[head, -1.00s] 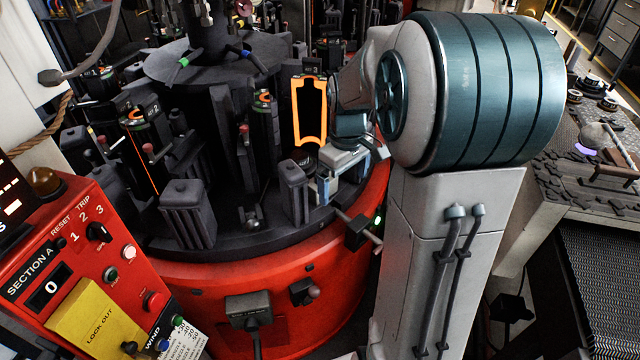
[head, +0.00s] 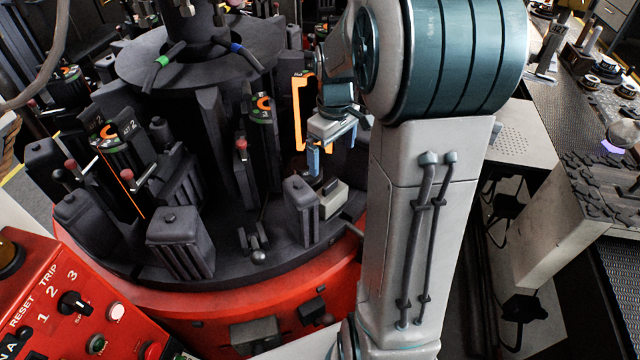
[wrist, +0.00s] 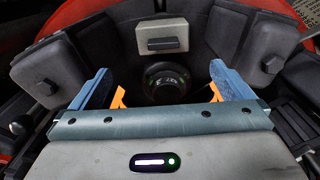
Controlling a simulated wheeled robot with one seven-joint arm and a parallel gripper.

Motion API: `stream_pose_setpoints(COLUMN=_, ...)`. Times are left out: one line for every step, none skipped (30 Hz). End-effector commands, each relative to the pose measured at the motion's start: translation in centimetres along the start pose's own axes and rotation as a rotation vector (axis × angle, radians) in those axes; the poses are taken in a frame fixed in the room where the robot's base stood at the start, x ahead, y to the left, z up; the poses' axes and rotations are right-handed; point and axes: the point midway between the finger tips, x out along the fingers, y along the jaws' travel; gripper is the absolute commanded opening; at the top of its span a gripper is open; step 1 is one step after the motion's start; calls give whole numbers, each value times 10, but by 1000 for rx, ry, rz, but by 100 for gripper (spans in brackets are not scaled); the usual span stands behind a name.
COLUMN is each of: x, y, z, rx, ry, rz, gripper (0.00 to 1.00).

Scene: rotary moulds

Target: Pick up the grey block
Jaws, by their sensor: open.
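The grey block (head: 333,198) is a small pale box on the dark rotary mould table, near its red rim. In the wrist view the block (wrist: 162,36) sits ahead of the fingers, with a darker bar on its face. My gripper (head: 328,158) is above the block in the head view, its blue fingers pointing down and apart. In the wrist view my gripper (wrist: 160,76) is open and empty, and the fingers do not touch the block. A dark round fitting (wrist: 165,82) shows between the fingers.
Dark mould posts (head: 302,211) stand close to the block's left. An orange frame (head: 300,112) stands behind the gripper. The red control panel (head: 60,310) is at the lower left. Dark blocks (wrist: 258,62) flank the fingers in the wrist view.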

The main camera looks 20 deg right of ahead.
Motion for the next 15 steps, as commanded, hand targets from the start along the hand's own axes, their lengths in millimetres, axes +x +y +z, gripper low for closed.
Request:
stream_pose_setpoints(x=3, y=-1, z=0, rx=-1, ry=-2, rz=-1, gripper=100)
stream_pose_setpoints(x=6, y=-1, z=0, rx=-2, ry=-3, rz=-2, gripper=100)
stream_pose_setpoints(x=12, y=-2, z=0, rx=-5, ry=-4, rz=-3, gripper=100)
stream_pose_setpoints(x=17, y=-3, z=-1, rx=-7, ry=-4, rz=-3, gripper=100)
stream_pose_setpoints(x=22, y=-4, z=-2, rx=-9, ry=-5, rz=-3, gripper=100)
stream_pose_setpoints(x=31, y=-5, z=-2, rx=-12, ry=-5, rz=-4, gripper=100)
stream_pose_setpoints(x=37, y=-6, z=-3, rx=-14, ry=-6, rz=-4, gripper=100)
stream_pose_setpoints(x=43, y=-6, z=-3, rx=-16, ry=-5, rz=-4, gripper=100)
stream_pose_setpoints(x=51, y=-7, z=-4, rx=-17, ry=-5, rz=-4, gripper=100)
stream_pose_setpoints(x=57, y=-7, z=-4, rx=-17, ry=-6, rz=-4, gripper=100)
stream_pose_setpoints(x=62, y=-7, z=-4, rx=-17, ry=-4, rz=-4, gripper=100)
stream_pose_setpoints(x=68, y=-7, z=-4, rx=-17, ry=-4, rz=-3, gripper=100)
stream_pose_setpoints(x=73, y=-7, z=-4, rx=-16, ry=-3, rz=-3, gripper=100)
stream_pose_setpoints(x=76, y=-7, z=-4, rx=-16, ry=-4, rz=-3, gripper=100)
stream_pose_setpoints(x=80, y=-7, z=-4, rx=-15, ry=-3, rz=-3, gripper=100)
